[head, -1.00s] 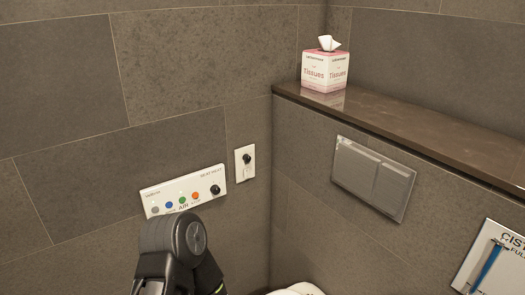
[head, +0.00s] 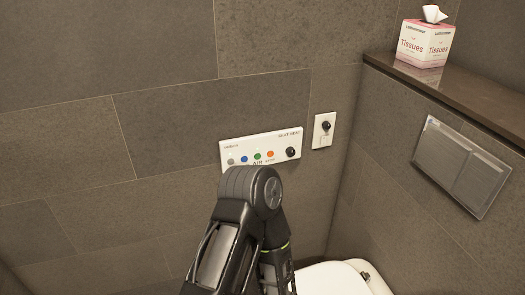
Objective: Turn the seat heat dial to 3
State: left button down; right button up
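The white control panel (head: 236,143) is on the tiled wall, with lettering reading SEAT HEAT at its upper right. The black seat heat dial (head: 291,152) sits at the panel's right end; its setting is too small to read. Several coloured buttons, among them a blue button (head: 244,159), a green button (head: 257,156) and an orange button (head: 270,154), line the panel left of the dial. My arm rises in front of the panel from below and covers part of its lower edge. Neither gripper's fingers can be seen.
A small white wall plate with a black knob (head: 326,125) is right of the panel. A tissue box (head: 425,42) stands on the brown ledge (head: 473,82). A flush plate (head: 460,166) is on the right wall. The white toilet (head: 333,278) is below. The wall left of the panel is bare.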

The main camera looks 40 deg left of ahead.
aim_at(290, 152)
jog(key=u, duration=1.25)
jog(key=i+j, duration=0.2)
jog(key=j, duration=0.2)
jog(key=i+j, duration=0.2)
jog(key=j, duration=0.15)
jog(key=z, duration=1.85)
